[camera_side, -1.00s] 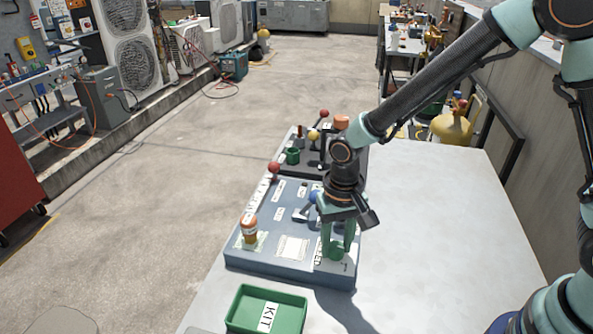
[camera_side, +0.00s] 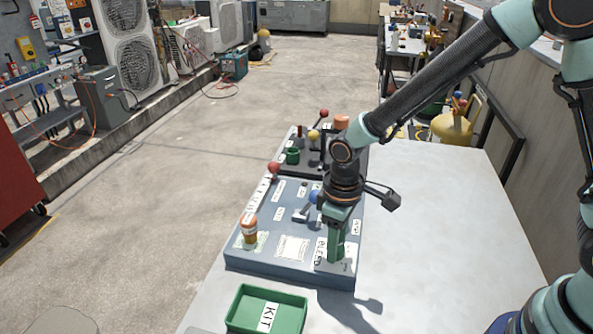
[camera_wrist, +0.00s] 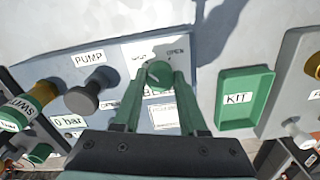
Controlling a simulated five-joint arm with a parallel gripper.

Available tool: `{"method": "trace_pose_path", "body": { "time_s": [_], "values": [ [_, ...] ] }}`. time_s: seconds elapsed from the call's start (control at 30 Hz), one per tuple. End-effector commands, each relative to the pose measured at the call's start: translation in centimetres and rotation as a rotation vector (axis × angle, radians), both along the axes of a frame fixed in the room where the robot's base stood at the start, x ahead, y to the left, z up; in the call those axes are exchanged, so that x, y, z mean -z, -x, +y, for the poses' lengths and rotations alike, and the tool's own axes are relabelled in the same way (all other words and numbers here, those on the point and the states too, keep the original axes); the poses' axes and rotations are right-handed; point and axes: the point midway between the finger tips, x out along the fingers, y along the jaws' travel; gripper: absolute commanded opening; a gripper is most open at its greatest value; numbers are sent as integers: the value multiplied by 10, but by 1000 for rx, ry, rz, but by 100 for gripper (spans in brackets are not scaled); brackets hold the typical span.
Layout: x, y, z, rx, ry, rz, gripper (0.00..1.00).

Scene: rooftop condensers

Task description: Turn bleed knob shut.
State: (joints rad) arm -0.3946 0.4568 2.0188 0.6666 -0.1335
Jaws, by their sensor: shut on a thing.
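The bleed knob (camera_wrist: 159,73) is green and round, on a white plate with an OPEN label on its right and another small label on its left in the wrist view. A pale mark near its upper left edge is too small to read surely. My gripper (camera_wrist: 158,78) is shut on the knob, with one green finger on each side. In the side view my gripper (camera_side: 337,252) points straight down at the near right corner of the blue-grey panel (camera_side: 262,262), beside the BLEED label. The fingers mostly hide the knob there.
A green KIT tray (camera_side: 240,317) lies in front of the panel. A dark PUMP knob (camera_wrist: 84,97) is nearby. The table is clear to the right.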

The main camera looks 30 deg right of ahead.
Motion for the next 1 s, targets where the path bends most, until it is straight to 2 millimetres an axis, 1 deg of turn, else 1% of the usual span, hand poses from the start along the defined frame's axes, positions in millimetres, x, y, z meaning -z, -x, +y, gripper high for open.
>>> {"method": "trace_pose_path", "body": {
  "time_s": [0.27, 0.7, 0.73, 0.77, 0.8, 1.0],
  "values": [
    [-1, -1, 0, -69, -1, -2, 0],
    [-1, -1, 0, -78, -2, -3, 0],
    [-1, -1, 0, -78, -2, -3, 45],
    [-1, -1, 0, -78, -2, -3, 57],
    [-1, -1, 0, -78, -2, -3, 72],
    [-1, 0, 0, -77, -1, -1, 72]
  ]
}}
